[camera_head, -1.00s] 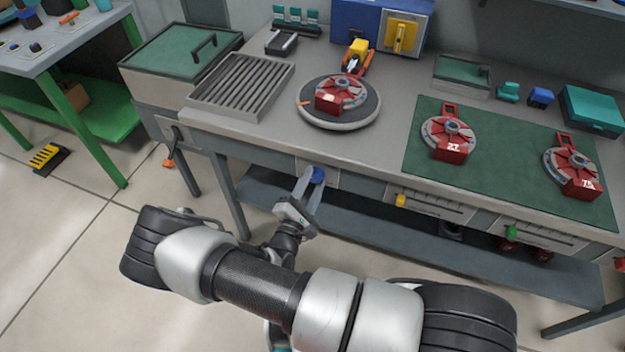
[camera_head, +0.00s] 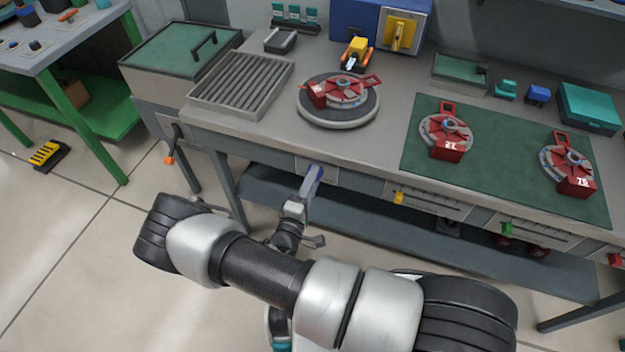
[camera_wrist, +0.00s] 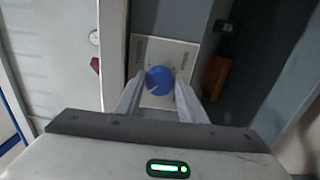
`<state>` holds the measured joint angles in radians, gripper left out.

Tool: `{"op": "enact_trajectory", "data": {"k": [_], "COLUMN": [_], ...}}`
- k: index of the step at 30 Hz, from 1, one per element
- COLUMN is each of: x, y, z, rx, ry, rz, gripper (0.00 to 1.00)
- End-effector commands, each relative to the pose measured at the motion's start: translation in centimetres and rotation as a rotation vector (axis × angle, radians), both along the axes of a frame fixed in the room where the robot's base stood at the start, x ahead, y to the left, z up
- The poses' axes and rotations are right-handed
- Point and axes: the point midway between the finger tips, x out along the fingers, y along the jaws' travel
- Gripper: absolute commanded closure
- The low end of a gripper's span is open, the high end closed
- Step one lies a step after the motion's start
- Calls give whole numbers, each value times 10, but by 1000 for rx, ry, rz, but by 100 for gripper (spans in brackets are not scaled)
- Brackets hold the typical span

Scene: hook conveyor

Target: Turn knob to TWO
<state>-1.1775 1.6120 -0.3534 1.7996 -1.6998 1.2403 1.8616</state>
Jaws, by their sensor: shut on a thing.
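The blue knob (camera_head: 315,172) sits on a light panel (camera_head: 326,180) on the bench's front face. In the wrist view the knob (camera_wrist: 160,79) is round, with a pale pointer line slanting across it. My gripper (camera_head: 310,184) is shut on the knob, one finger on each side; it also shows in the wrist view (camera_wrist: 160,92). The panel has print left and right of the knob, too small to read. Above the knob, on the bench, a round turntable (camera_head: 340,118) carries a red and grey wheel-like part (camera_head: 345,90), its handle pointing right.
A green mat (camera_head: 500,165) on the bench holds two similar red parts, marked 27 (camera_head: 447,135) and 75 (camera_head: 570,170). Yellow (camera_head: 398,197) and green (camera_head: 507,229) controls stick out along the bench front. A lower shelf (camera_head: 350,220) runs beneath the bench.

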Motion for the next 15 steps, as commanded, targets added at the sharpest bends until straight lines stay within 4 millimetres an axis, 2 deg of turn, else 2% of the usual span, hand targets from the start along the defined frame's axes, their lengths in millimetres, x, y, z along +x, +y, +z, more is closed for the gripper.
{"op": "enact_trajectory", "data": {"k": [13,14,15], "x": [0,0,0], "y": [0,0,0], "z": [-1,-1,-1], "rx": [9,9,9], "ry": [-1,-1,-1], "rz": [1,1,1], "gripper": [86,62,55]}}
